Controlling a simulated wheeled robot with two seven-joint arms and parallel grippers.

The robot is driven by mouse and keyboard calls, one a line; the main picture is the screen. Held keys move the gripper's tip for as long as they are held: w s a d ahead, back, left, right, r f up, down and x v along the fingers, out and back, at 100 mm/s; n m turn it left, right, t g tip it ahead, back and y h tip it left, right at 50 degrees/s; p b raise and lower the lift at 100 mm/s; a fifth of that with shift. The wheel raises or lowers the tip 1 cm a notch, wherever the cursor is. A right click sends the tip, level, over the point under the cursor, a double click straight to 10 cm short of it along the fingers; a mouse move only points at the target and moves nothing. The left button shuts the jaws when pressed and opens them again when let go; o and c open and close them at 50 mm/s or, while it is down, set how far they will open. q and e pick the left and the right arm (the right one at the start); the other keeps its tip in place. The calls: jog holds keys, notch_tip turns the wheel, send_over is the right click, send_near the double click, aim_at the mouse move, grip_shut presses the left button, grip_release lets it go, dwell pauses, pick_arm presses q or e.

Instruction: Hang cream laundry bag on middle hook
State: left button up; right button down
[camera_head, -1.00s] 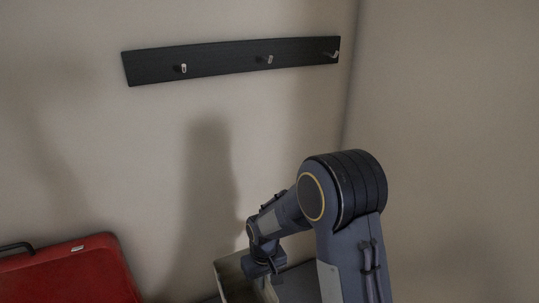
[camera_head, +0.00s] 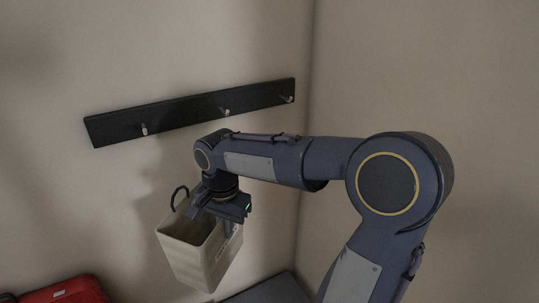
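The cream laundry bag (camera_head: 187,262) is in the air below the hook rack, tilted, with its open top facing up. The middle hook (camera_head: 224,111) is empty on the black wall rack (camera_head: 185,113), above the bag and gripper. My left gripper is not in view.
The left hook (camera_head: 144,129) and right hook (camera_head: 287,99) are also empty. A red suitcase (camera_head: 70,293) shows at the lower left. A dark grey surface (camera_head: 268,291) lies at the bottom. A wall corner stands right of the rack.

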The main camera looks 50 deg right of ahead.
jog(key=s+d+r+m+p, duration=0.3)
jog(key=s+r+m, duration=0.1)
jog(key=r, duration=0.4)
jog(key=s+d+r+m+p, duration=0.25)
jog(key=s+r+m, duration=0.2)
jog(key=r, duration=0.35)
jog(key=w+d+f, duration=0.2)
jog(key=w, duration=0.7)
jog(key=shift+w+d+p, duration=0.3)
jog(key=shift+d+p, duration=0.1)
jog(key=shift+n, duration=0.25)
jog(key=c, duration=1.6)
grip_release()
jog(key=shift+o, duration=0.2)
jog(key=shift+r, duration=0.1)
notch_tip(320, 180, up, 8)
